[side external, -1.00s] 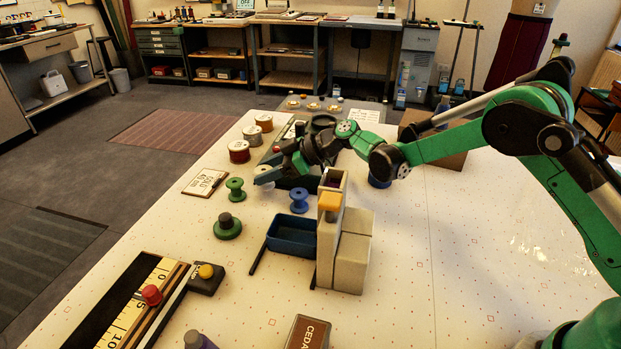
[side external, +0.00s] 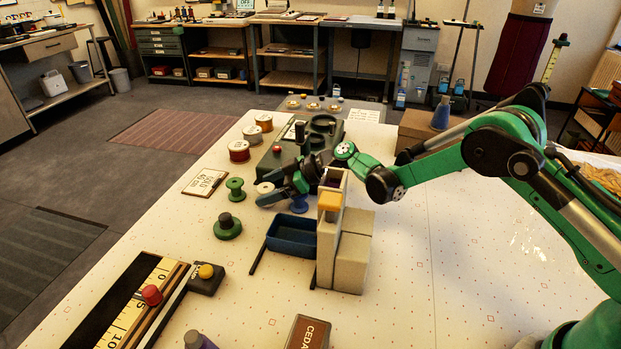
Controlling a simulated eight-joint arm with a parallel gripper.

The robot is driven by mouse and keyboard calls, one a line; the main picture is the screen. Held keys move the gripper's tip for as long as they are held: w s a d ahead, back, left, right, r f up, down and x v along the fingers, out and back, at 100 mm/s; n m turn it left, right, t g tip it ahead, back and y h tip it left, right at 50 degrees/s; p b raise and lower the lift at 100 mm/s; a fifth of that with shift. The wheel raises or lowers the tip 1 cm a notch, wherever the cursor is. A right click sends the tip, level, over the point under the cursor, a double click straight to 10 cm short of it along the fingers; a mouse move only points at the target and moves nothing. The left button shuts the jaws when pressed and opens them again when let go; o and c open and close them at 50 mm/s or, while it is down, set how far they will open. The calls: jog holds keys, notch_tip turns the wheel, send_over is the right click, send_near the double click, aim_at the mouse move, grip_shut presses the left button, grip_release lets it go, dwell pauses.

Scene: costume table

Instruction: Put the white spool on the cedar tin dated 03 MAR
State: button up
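The white spool (side external: 265,188) shows as a pale disc with a dark centre, left of the blue spool, at my gripper's fingertips. My gripper (side external: 270,192) reaches in low from the right, its fingers beside the spool. I cannot tell whether they are closed on it or whether the spool touches the table. A brown tin with a dark red label (side external: 308,333) reading "CEDA" is cut off by the bottom edge. No date can be read on it.
A blue spool (side external: 299,204) is partly hidden below my gripper. The table right of the block is clear.

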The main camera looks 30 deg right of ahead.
aim_at(271, 187)
jog(key=shift+o, duration=0.5)
jog(key=shift+v, duration=2.85)
jog(key=shift+a, duration=0.1)
